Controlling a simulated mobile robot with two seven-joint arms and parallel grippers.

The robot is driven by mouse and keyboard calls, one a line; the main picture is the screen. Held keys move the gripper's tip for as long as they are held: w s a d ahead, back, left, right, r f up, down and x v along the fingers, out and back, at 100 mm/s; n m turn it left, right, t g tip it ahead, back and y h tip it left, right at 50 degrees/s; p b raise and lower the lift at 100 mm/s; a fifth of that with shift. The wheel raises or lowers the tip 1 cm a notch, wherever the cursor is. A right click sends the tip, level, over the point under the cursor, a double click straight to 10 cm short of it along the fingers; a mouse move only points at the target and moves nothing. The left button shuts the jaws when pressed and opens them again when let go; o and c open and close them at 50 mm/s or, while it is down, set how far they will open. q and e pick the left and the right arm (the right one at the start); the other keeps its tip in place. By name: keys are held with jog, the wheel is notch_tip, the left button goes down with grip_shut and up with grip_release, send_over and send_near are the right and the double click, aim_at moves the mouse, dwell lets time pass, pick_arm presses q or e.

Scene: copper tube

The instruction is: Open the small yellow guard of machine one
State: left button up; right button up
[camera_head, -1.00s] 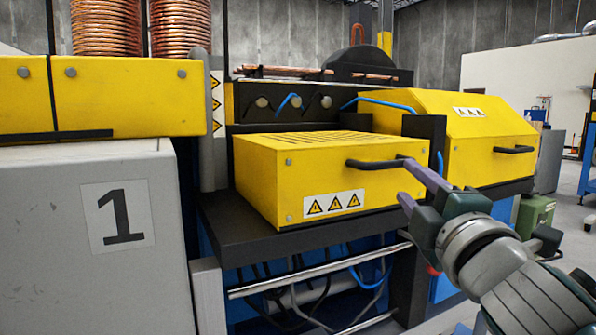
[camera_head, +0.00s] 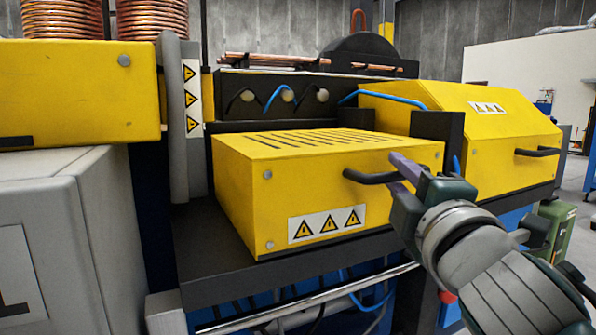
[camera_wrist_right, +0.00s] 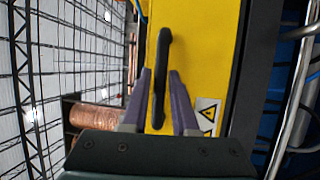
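The small yellow guard (camera_head: 310,185) is a box with a slotted top and a warning label, closed flat on machine one's dark ledge. Its black bar handle (camera_head: 368,177) is on the front face, at the right. My right gripper (camera_head: 403,177) is at the handle's right end. In the right wrist view, the handle (camera_wrist_right: 161,70) runs between the two purple fingers of the open gripper (camera_wrist_right: 160,80). A narrow gap shows beside the handle, so the fingers are around it but not closed on it. My left gripper is not in view.
A larger yellow guard (camera_head: 475,135) with its own black handle stands to the right, behind a dark upright plate (camera_head: 437,130). A grey cabinet (camera_head: 90,200) and yellow housing (camera_head: 75,95) stand at the left. A metal rail (camera_head: 320,298) runs below the ledge.

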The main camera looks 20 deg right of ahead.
grip_shut()
dwell(1.0)
